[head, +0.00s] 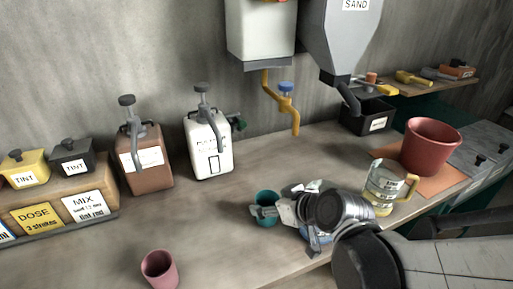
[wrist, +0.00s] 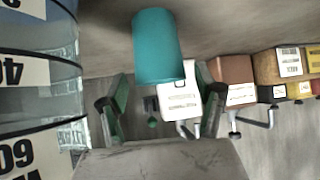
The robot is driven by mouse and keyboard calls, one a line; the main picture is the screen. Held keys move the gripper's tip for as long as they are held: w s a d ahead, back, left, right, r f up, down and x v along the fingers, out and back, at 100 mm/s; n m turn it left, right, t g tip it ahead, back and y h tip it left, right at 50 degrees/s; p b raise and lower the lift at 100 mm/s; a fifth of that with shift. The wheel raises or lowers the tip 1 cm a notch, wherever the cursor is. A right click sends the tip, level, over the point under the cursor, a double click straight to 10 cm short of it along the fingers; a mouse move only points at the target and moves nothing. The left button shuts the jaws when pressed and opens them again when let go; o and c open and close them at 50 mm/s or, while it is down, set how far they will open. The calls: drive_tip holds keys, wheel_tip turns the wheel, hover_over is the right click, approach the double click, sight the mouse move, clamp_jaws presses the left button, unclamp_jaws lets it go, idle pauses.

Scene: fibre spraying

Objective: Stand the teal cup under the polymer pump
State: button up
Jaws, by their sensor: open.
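The teal cup (head: 266,207) stands on the bench near the middle in the head view, partly hidden by my gripper. In the wrist view the teal cup (wrist: 158,45) is at upper centre, in line with the gap between my fingers. My gripper (head: 272,211) is open right beside the cup; its two fingers (wrist: 162,92) show apart in the wrist view. Whether they touch the cup is unclear. A white pump bottle (head: 209,148) and a brown pump bottle (head: 144,162) stand at the back; their labels are too small to read.
A pink cup (head: 160,269) stands at the front left. A clear measuring jug (head: 385,190) and a red pot (head: 430,147) are right of my gripper. A yellow tap (head: 283,100) and sand hopper (head: 346,40) hang above. Bench between cup and pumps is clear.

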sight(261, 199)
drive_tip(key=shift+b+x, duration=0.7)
drive_tip(key=shift+x, duration=2.1)
drive_tip(key=shift+c, duration=0.5)
drive_tip(key=c, duration=1.3)
drive_tip(key=shift+r, duration=0.1)
drive_tip(key=shift+c, duration=0.2)
